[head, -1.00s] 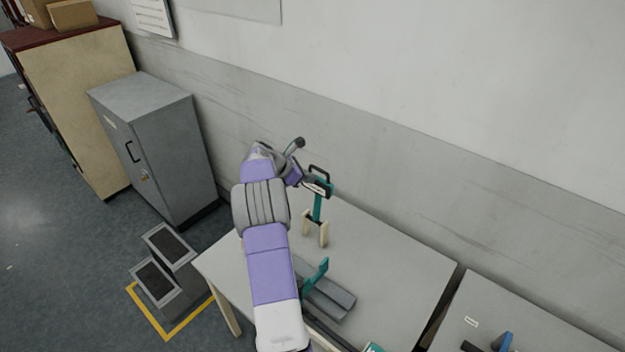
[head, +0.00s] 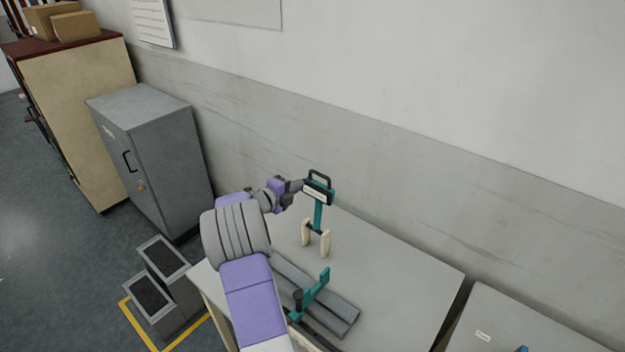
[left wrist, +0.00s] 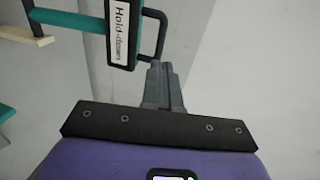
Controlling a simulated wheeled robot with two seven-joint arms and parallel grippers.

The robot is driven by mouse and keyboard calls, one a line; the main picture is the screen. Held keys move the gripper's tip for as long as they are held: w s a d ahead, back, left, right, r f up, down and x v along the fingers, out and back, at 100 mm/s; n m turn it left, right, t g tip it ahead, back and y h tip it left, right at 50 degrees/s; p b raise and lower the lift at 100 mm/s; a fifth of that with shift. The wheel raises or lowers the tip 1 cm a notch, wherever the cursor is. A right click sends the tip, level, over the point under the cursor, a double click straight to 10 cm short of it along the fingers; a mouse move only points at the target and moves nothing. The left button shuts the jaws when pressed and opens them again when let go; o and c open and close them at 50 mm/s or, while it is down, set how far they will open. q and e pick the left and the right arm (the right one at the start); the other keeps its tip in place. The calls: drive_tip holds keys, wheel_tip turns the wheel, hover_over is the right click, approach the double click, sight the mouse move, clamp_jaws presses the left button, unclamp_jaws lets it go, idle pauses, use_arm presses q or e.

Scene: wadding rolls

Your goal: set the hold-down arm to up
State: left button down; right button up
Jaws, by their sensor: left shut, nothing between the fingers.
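The hold-down arm (head: 318,215) is a teal bar with a white label plate and a black loop handle (head: 320,174) at its top end. In the head view it stands steeply up from the table, with cream wooden pieces (head: 316,240) at its lower part. The left wrist view shows the "Hold-down" label (left wrist: 118,22) and the handle (left wrist: 162,28) close up. My left gripper (head: 300,185) is shut and empty, just left of the label plate. Its fingertips (left wrist: 160,66) are at the handle's lower end; I cannot tell whether they touch. My right gripper is out of view.
A wall runs close behind the table. A grey cabinet (head: 165,160) and a step stool (head: 160,275) stand at left. The table's right part is clear.

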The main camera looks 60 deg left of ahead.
sight(318, 175)
use_arm(q)
drive_tip(key=x, duration=0.8)
drive_tip(key=shift+w+a, duration=0.1)
drive_tip(key=shift+w, duration=0.05)
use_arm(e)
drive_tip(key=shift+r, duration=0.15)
